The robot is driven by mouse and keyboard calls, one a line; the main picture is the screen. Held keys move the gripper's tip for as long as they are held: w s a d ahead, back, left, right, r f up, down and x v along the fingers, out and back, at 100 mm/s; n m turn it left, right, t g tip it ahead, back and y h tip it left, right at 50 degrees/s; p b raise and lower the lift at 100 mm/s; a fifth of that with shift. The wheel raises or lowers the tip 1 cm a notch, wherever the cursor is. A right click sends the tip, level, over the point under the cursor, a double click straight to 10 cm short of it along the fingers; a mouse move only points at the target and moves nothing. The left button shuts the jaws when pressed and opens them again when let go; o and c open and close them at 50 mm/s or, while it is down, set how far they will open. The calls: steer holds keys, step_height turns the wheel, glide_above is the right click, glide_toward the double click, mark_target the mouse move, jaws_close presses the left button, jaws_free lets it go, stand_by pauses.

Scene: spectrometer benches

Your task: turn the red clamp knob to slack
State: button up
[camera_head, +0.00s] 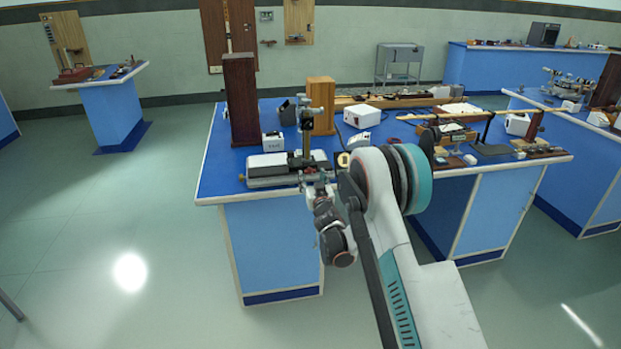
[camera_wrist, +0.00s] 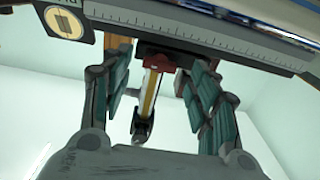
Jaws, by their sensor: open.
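In the wrist view, a small red part (camera_wrist: 157,64), likely the clamp knob, sits under the edge of a silver graduated scale (camera_wrist: 200,35). A pale and yellow strip with a dark end (camera_wrist: 145,105) extends from it. My gripper (camera_wrist: 155,72) is open, with one finger on each side of the red part and strip; I see gaps on both sides and no clear contact. In the head view, my gripper (camera_head: 312,182) is at the front edge of the blue bench, by the instrument (camera_head: 268,168) with the upright post.
The blue bench top (camera_head: 222,170) also carries a dark wooden pillar (camera_head: 240,105), a lighter wooden block (camera_head: 321,92) and a white box (camera_head: 361,116). A bench with a balance-like apparatus stands at the right. The floor at the left (camera_head: 120,220) is clear.

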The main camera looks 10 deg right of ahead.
mark_target(311, 173)
steer(key=shift+w+b, duration=0.35)
steer(key=shift+w, duration=1.45)
steer(key=c, duration=1.1)
